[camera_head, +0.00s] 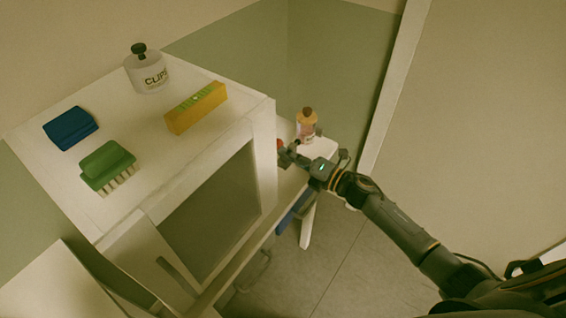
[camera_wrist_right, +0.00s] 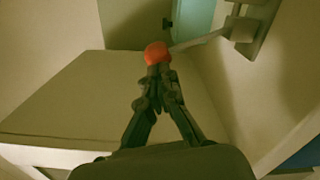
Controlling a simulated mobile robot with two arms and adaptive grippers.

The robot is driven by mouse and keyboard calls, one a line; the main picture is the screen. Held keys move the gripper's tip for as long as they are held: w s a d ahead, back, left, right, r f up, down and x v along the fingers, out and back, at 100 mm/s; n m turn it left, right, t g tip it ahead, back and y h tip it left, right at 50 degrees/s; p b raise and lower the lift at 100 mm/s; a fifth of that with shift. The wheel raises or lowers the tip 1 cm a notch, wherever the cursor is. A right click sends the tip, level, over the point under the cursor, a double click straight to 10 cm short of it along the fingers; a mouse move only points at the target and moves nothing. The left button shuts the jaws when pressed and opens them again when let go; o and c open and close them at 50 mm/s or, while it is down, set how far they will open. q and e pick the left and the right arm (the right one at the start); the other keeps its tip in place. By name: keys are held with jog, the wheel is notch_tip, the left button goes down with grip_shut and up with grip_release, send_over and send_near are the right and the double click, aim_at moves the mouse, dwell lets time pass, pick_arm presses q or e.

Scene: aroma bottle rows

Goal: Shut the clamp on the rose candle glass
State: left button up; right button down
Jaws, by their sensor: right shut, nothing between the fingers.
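My right gripper (camera_head: 286,155) is beside the right side of the white cabinet, low near a white surface. In the right wrist view its fingers (camera_wrist_right: 159,72) come together at the tips, shut and empty. A red knob (camera_wrist_right: 156,53) sits right at the fingertips, on the end of a grey lever (camera_wrist_right: 198,40) that runs to a bracket (camera_wrist_right: 246,32); this looks like the clamp. I cannot tell whether the fingertips touch the knob. A bit of red (camera_head: 280,143) shows by the gripper in the head view. I cannot make out the rose candle glass. My left gripper is out of view.
The cabinet top (camera_head: 140,185) carries a lidded bottle (camera_head: 150,75), a yellow box (camera_head: 196,108), a blue block (camera_head: 70,128) and a green brush (camera_head: 107,162). An amber-pink bottle (camera_head: 306,126) stands just beyond my right gripper. Open floor (camera_head: 335,265) lies in front.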

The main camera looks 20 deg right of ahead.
jog(key=shift+w+d+r+m+b, duration=0.1)
jog(key=shift+w+d+m+b, duration=0.2)
jog(key=shift+w+d+m, duration=1.15)
jog(key=shift+w+d+r+m+b, duration=0.1)
jog(key=shift+w+d+m+b, duration=0.3)
jog(key=shift+d+m, duration=1.2)
jog(key=shift+w+d+r+m+b, duration=0.15)
jog(key=shift+w+d+m, duration=0.75)
jog(key=shift+m, duration=1.45)
jog(key=shift+w+a+f, duration=0.15)
jog(key=shift+w, duration=0.05)
